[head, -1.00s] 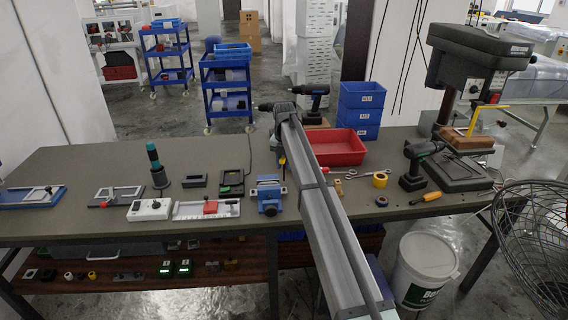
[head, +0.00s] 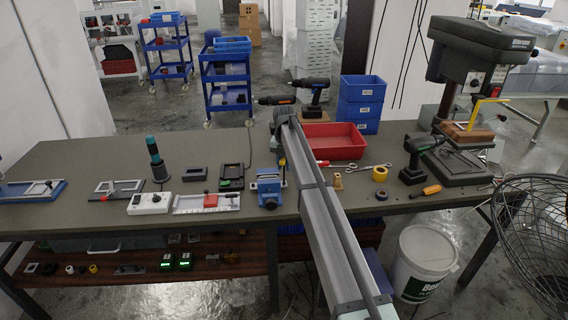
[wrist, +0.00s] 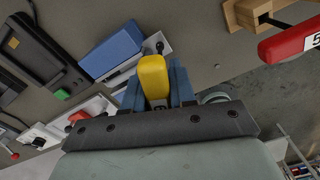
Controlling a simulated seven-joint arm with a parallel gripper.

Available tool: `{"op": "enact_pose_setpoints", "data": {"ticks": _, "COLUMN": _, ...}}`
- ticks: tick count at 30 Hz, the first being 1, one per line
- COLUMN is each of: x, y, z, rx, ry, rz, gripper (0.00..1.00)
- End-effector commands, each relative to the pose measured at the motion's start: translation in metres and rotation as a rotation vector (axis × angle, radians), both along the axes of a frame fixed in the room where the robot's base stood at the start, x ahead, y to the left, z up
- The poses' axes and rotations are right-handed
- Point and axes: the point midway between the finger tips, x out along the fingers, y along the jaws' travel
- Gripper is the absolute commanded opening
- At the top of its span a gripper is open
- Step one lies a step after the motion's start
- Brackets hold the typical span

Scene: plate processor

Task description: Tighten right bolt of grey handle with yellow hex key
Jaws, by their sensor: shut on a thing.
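My gripper (wrist: 155,88) is shut on a yellow piece (wrist: 153,77), which sits between its blue fingers and looks like the yellow hex key's grip. The key's tip is hidden. In the head view my arm covers most of the gripper; a small yellow bit (head: 282,162) shows beside the arm, above the blue vise (head: 269,187). In the wrist view the vise (wrist: 112,50) lies just beyond the fingers, to the left. A light grey handle (head: 104,247) shows below the bench top at the left; I cannot make out its bolts or tell if it is the task's handle.
A dark fixture with a green button (wrist: 61,94) and a pale fixture with a red block (head: 210,201) lie left of the vise. A red tray (head: 333,142), yellow tape roll (head: 380,174) and drill press (head: 470,50) stand right. A yellow L-shaped piece (head: 487,104) is at the press.

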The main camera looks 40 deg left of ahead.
Motion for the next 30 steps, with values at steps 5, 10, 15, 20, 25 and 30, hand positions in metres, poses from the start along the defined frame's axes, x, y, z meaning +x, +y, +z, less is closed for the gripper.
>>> {"op": "enact_pose_setpoints", "data": {"ticks": 5, "x": 0.0, "y": 0.0, "z": 0.0002, "rx": 0.0, "ry": 0.0, "rz": 0.0, "gripper": 0.0}}
{"op": "enact_pose_setpoints", "data": {"ticks": 10, "x": 0.0, "y": -0.0001, "z": -0.0005, "rx": 0.0, "ry": 0.0, "rz": 0.0, "gripper": 0.0}}
{"op": "enact_pose_setpoints", "data": {"ticks": 15, "x": -0.0001, "y": 0.0, "z": -0.0021, "rx": 0.0, "ry": 0.0, "rz": 0.0, "gripper": 0.0}}
{"op": "enact_pose_setpoints", "data": {"ticks": 20, "x": -0.0001, "y": 0.0, "z": -0.0037, "rx": 0.0, "ry": 0.0, "rz": 0.0, "gripper": 0.0}}
{"op": "enact_pose_setpoints", "data": {"ticks": 25, "x": 0.0, "y": 0.0, "z": -0.0053, "rx": 0.0, "ry": 0.0, "rz": 0.0, "gripper": 0.0}}
{"op": "enact_pose_setpoints", "data": {"ticks": 30, "x": -0.0001, "y": 0.0, "z": -0.0062, "rx": 0.0, "ry": 0.0, "rz": 0.0, "gripper": 0.0}}
